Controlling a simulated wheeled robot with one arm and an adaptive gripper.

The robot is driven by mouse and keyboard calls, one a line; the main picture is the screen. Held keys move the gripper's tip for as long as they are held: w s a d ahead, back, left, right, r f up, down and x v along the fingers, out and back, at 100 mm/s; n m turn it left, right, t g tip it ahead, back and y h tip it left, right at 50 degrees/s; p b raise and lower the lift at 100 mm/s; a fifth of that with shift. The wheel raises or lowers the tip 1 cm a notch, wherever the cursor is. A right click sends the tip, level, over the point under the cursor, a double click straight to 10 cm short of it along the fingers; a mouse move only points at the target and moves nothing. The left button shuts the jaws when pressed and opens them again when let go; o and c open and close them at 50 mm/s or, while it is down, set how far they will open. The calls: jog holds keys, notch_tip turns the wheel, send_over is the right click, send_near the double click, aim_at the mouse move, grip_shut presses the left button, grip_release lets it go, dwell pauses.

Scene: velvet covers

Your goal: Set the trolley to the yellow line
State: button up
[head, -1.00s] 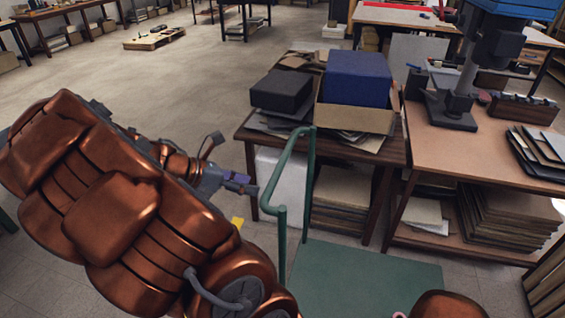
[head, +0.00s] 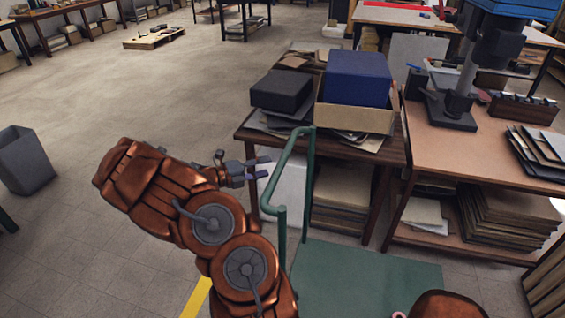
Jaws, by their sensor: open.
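The trolley shows as a green flat deck (head: 365,279) with a green tubular handle (head: 283,185) at its left end. It stands in front of the wooden tables. A short piece of the yellow line (head: 197,297) shows on the floor at the bottom, left of the trolley; my arm hides part of the floor around it. My gripper (head: 262,168) is open and empty. In the picture it lies just left of the handle's upper part, fingers pointing right towards it. I cannot tell whether it touches the handle.
A wooden table (head: 395,151) with a blue box (head: 357,78) and a black box (head: 281,90) stands behind the trolley. A workbench (head: 463,151) with a drill press is at the right. A grey bin (head: 24,160) stands at the left. The floor at the left is open.

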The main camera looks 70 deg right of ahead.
aim_at(282, 162)
jog(key=shift+p+x, duration=0.65)
jog(key=shift+x, duration=2.95)
grip_shut()
